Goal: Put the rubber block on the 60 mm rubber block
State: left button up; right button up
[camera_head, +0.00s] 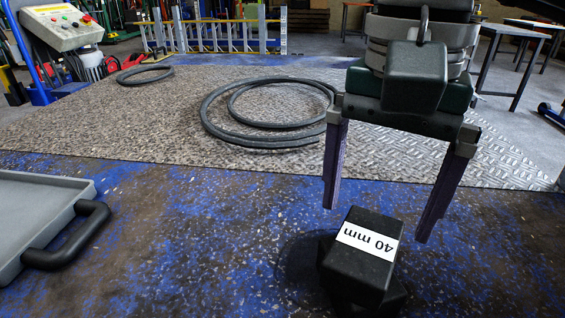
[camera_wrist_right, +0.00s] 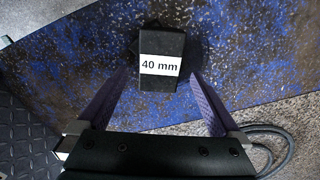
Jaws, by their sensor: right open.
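A black rubber block with a white "40 mm" label (camera_head: 362,262) sits on top of another dark block (camera_head: 396,298), turned at an angle to it. The lower block is mostly hidden and no label on it shows, so I cannot read its size. The 40 mm block also shows in the right wrist view (camera_wrist_right: 161,48). My right gripper (camera_head: 376,222) is open and empty, pointing down, with its purple fingers apart above and just behind the block. In the right wrist view the block lies ahead, between the lines of the fingers (camera_wrist_right: 160,77). My left gripper is not in view.
A grey tray with a black handle (camera_head: 45,215) lies at the left. Black hose coils (camera_head: 270,110) lie on the metal tread plate (camera_head: 150,125) behind. A control box on a blue trolley (camera_head: 62,28) stands at the back left. The blue floor between tray and blocks is clear.

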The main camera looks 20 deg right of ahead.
aim_at(367, 241)
notch_tip(367, 241, up, 6)
jog(key=shift+r+p, duration=0.25)
jog(key=shift+p, duration=0.15)
jog(key=shift+a, duration=0.1)
